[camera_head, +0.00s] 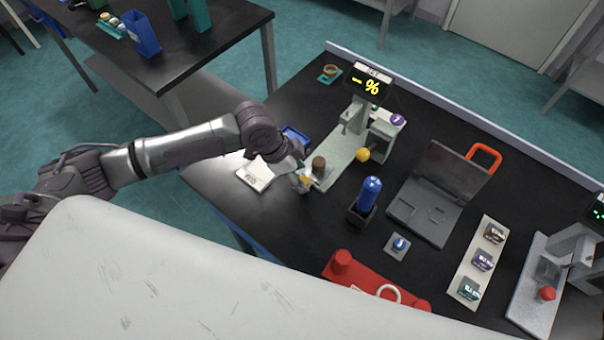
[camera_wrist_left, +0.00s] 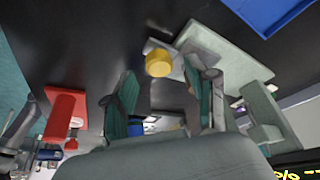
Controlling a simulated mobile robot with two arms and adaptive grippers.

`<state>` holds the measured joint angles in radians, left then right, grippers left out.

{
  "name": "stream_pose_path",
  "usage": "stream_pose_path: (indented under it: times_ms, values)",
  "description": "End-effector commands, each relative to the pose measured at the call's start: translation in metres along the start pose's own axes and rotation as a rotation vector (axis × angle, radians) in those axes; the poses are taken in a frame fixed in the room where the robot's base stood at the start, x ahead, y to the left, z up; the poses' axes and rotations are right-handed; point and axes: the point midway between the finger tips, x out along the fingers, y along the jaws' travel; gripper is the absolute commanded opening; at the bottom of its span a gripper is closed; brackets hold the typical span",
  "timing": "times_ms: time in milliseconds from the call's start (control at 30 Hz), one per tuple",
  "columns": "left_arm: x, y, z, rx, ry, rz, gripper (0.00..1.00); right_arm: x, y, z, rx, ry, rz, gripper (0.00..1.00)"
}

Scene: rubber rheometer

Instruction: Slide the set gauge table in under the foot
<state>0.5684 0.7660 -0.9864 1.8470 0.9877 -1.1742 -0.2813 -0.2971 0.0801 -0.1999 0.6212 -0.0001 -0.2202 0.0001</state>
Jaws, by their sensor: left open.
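The gauge (camera_head: 385,125) has a dark display with a yellow "-%", and a long pale grey base (camera_head: 343,158). A brown cylinder (camera_head: 318,163) stands at the base's near end, by my left gripper. I take the small grey plate there for the gauge table (camera_wrist_left: 180,66); a yellow knob (camera_wrist_left: 158,63) shows on it in the left wrist view. My left gripper (camera_head: 304,181) is at this near end. In the wrist view its teal-padded fingers (camera_wrist_left: 165,95) are apart, with the knob just beyond them. The foot cannot be made out clearly. My right gripper is not seen.
A blue tray (camera_head: 296,134) lies beyond my left gripper and a white paper or pad (camera_head: 256,176) left of it.

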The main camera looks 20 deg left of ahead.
Motion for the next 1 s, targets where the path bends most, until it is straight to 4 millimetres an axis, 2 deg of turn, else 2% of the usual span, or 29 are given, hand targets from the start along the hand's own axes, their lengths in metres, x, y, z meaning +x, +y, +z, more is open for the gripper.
stream_pose_path:
  times_ms: [200, 500, 833, 1000]
  values:
    - [0.017, 0.000, 0.000, 0.000, -0.001, 0.000, 0.57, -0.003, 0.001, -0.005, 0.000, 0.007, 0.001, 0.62]
    - [0.019, 0.000, 0.000, 0.001, -0.001, 0.000, 0.56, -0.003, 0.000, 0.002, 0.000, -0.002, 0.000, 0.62]
    - [0.018, 0.000, 0.000, 0.001, -0.001, 0.000, 0.01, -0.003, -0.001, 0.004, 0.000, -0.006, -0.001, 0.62]
    - [0.018, 0.000, 0.000, 0.001, -0.001, 0.000, 0.00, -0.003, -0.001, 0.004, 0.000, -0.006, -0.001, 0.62]
